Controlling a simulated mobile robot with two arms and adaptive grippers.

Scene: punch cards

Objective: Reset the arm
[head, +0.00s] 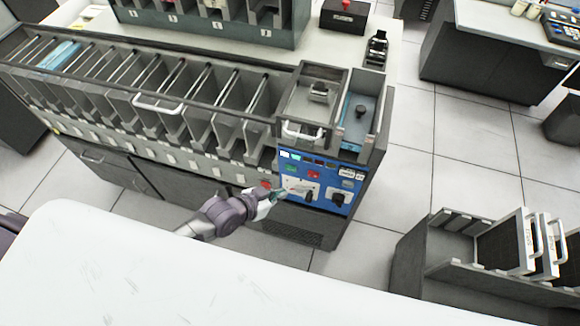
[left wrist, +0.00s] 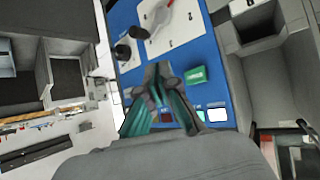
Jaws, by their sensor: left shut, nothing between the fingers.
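My left gripper (head: 274,194) is in front of the left edge of the blue control panel (head: 325,195) of the card sorting machine (head: 150,125). It is shut and empty. In the left wrist view my left gripper (left wrist: 160,80) points at the blue panel (left wrist: 205,52), next to a green button (left wrist: 195,75). I cannot tell whether the fingertips touch the panel. A red button (head: 314,174) and black knobs (head: 337,200) show on the panel in the head view. My right gripper is not in view.
A white surface (head: 200,275) fills the near side. A grey rack (head: 440,250) with white-handled panels stands at the right. A light blue card stack (head: 60,54) lies in a far left slot of the machine. Tiled floor (head: 455,135) is clear to the right.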

